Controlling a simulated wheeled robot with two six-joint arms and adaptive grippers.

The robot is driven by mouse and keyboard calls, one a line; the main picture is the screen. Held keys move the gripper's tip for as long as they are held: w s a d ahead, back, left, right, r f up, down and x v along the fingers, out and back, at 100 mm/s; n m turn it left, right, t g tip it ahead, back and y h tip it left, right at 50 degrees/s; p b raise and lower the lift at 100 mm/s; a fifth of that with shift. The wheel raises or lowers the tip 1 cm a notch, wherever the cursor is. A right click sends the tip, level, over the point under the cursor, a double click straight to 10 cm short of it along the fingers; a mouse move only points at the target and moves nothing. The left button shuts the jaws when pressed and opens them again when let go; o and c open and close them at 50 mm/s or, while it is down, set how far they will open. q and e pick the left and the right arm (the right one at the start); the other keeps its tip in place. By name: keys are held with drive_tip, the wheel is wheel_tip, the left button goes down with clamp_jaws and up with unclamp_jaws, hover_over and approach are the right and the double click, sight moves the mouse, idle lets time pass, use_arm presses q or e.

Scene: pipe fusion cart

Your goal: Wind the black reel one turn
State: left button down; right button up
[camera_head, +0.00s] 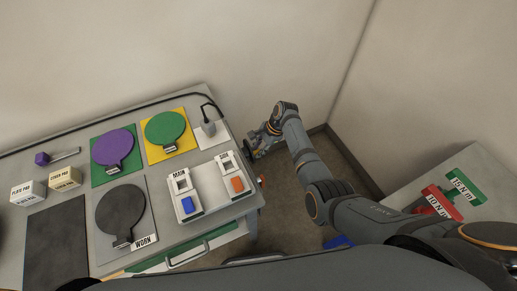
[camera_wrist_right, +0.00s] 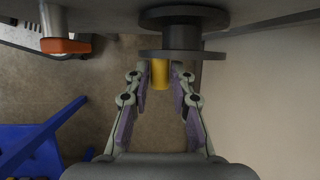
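The black reel (camera_wrist_right: 182,17) shows at the top of the right wrist view, with two round flanges on a dark hub. A yellow handle (camera_wrist_right: 160,76) sticks out from its near flange. My right gripper (camera_wrist_right: 161,80) has one finger on each side of this handle, with narrow gaps seeming to show beside it. In the head view my right gripper (camera_head: 259,143) is beside the right edge of the cart (camera_head: 225,101), pointing left. The reel is hard to make out there. My left gripper is not in view.
An orange-ended knob (camera_wrist_right: 65,46) juts from the cart near the reel. A blue object (camera_wrist_right: 38,150) is on the floor below. The cart top holds round paddles, MAIN and SIDE blocks and small boxes. A side table (camera_head: 480,180) with red and green pieces stands right.

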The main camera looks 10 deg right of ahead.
clamp_jaws()
drive_tip(key=shift+s+d+f+n+t+y+p, duration=0.1)
drive_tip(key=shift+s+f+n+t+y+p, duration=0.25)
drive_tip(key=shift+t, duration=0.65)
drive_tip(key=shift+s+d+f+n+t+y+p, duration=0.15)
drive_tip(key=shift+s+f+t+y+p, duration=0.15)
drive_tip(key=shift+f+t+y+p, duration=0.5)
drive_tip(key=shift+s+d+f+n+t+y+b, duration=0.1)
drive_tip(key=shift+s+f+n+t, duration=0.2)
drive_tip(key=shift+t, duration=0.9)
drive_tip(key=shift+s, duration=0.1)
drive_tip(key=o, duration=0.6)
unclamp_jaws()
